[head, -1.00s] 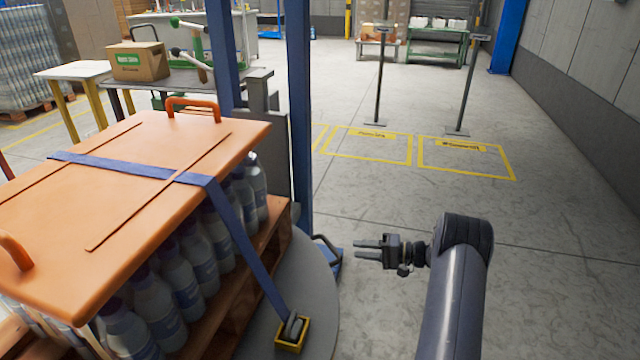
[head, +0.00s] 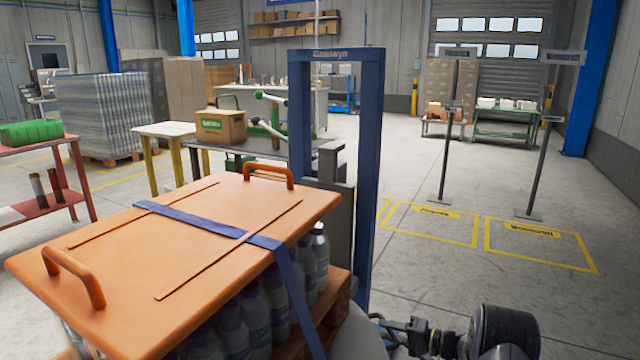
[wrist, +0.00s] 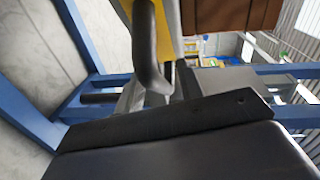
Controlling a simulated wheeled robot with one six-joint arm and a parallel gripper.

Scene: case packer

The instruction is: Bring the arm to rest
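My gripper (head: 388,331) is at the bottom of the head view, low and right of the blue-framed mast. Its two fingers point left with a gap between them, and nothing shows between them. The dark wrist joint of my arm (head: 505,333) is at the bottom right edge; the rest of the arm is cut off. In the wrist view, a dark curved handle (wrist: 148,50) stands near the camera, and my fingers cannot be made out there.
An orange lid (head: 180,235) with a blue strap (head: 195,219) covers bottles (head: 232,325) on a wooden pallet at left. The blue mast (head: 368,180) stands close to my gripper. Yellow floor squares (head: 540,245) and sign posts (head: 535,165) are at right; floor around them is clear.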

